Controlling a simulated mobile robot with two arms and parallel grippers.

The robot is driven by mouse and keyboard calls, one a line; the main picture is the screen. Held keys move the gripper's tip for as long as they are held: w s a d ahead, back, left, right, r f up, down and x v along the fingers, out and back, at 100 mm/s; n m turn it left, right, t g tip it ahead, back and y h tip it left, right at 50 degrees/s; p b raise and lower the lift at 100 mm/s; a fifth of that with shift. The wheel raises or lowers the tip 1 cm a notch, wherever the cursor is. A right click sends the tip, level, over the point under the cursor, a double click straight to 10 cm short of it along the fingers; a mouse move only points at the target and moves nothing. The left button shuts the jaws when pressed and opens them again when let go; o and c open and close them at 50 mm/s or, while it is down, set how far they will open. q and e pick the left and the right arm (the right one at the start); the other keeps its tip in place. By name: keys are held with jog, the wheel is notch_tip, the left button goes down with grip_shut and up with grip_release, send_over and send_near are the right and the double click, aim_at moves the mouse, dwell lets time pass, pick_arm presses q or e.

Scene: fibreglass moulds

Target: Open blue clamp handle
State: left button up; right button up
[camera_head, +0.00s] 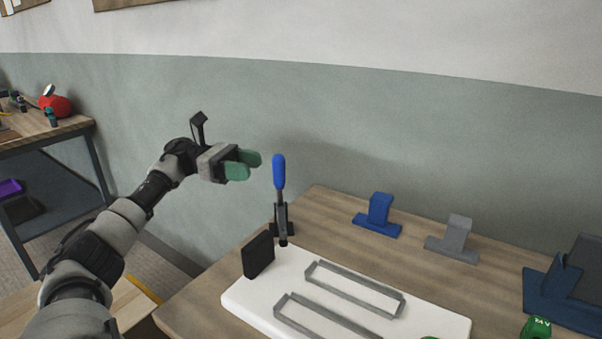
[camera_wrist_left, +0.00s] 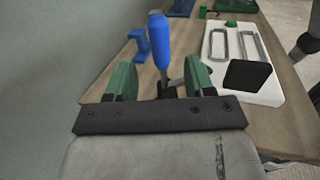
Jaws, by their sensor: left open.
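The blue clamp handle (camera_head: 279,172) stands upright on its metal clamp (camera_head: 282,217) at the back left corner of the table. My left gripper (camera_head: 248,165) is open and empty, level with the handle and just to its left in the head view. In the left wrist view the blue handle (camera_wrist_left: 159,40) rises ahead of and between the two green fingers (camera_wrist_left: 160,82). The fingers do not appear to touch it. The lower part of the clamp is partly hidden in the wrist view. My right gripper is not identifiable in either view.
A white board (camera_head: 244,297) with grey rectangular frames (camera_head: 355,286) lies before the clamp, with a black block (camera_head: 258,254) at its corner. A blue stand (camera_head: 379,215) and a grey stand (camera_head: 453,239) are behind. The wall (camera_head: 370,120) is close behind the table.

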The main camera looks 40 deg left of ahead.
aim_at(273, 169)
pick_arm(q)
jog(key=p+x, duration=0.1)
jog(key=x, duration=0.7)
jog(key=shift+d+p, duration=0.2)
jog(key=shift+p, duration=0.15)
jog(key=shift+w+d+f, duration=0.1)
jog(key=shift+w+d, duration=0.15)
jog(key=shift+d, duration=0.2)
pick_arm(e)
jog(key=shift+s+d, duration=0.2)
jog(key=shift+s, duration=0.85)
jog(key=shift+s+d, duration=0.15)
jog(key=shift+s, duration=0.9)
pick_arm(q)
grip_shut()
